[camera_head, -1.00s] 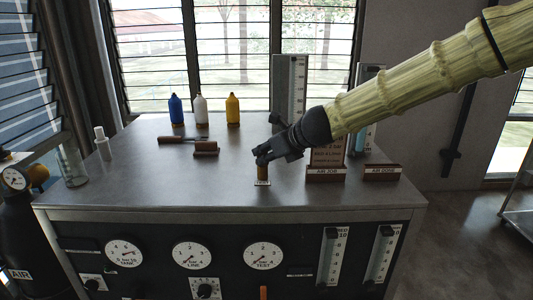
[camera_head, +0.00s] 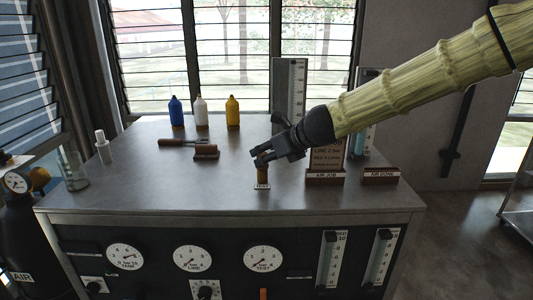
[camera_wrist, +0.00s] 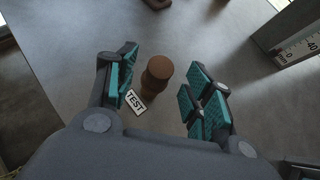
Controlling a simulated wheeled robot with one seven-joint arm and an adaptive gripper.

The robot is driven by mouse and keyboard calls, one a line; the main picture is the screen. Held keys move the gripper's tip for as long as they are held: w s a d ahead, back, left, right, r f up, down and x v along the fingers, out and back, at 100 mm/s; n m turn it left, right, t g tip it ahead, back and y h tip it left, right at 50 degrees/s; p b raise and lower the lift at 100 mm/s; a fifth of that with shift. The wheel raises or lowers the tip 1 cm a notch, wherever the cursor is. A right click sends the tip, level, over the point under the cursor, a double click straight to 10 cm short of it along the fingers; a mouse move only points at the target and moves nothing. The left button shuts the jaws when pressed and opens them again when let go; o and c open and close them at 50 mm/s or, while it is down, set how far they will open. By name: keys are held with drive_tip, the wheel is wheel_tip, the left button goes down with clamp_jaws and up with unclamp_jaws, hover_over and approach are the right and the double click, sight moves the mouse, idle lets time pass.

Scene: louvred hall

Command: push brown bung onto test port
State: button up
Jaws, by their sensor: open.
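The brown bung (camera_wrist: 160,68) stands on top of the test port (camera_wrist: 152,87), which rises from the bench top beside a white TEST label (camera_wrist: 135,102). In the head view the brown upright piece (camera_head: 263,174) shows just below my fingers, and its label (camera_head: 262,186) is at its foot. The bung looks roughly upright; I cannot tell how deep it sits. My gripper (camera_wrist: 163,88) is open, with the teal finger pads apart on both sides of the bung and clear of it. In the head view my gripper (camera_head: 259,157) partly covers the bung's top.
AIR JOB (camera_head: 325,177) and AIR DONE (camera_head: 380,175) stands are at right. Blue (camera_head: 176,111), white (camera_head: 201,111) and yellow (camera_head: 232,111) bottles stand at the back. A brown-handled tool (camera_head: 185,143) lies behind a brown block (camera_head: 206,152).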

drive_tip(key=r, duration=0.1)
drive_tip(key=s+d+r, duration=0.1)
drive_tip(key=r, duration=0.1)
drive_tip(key=s+r+p, duration=0.1)
drive_tip(key=shift+d+r, duration=0.2)
drive_tip(key=shift+r, duration=0.1)
drive_tip(key=shift+w, duration=0.1)
drive_tip(key=shift+d, duration=0.1)
drive_tip(key=v, duration=1.2)
idle(0.5)
drive_tip(key=shift+f, duration=0.1)
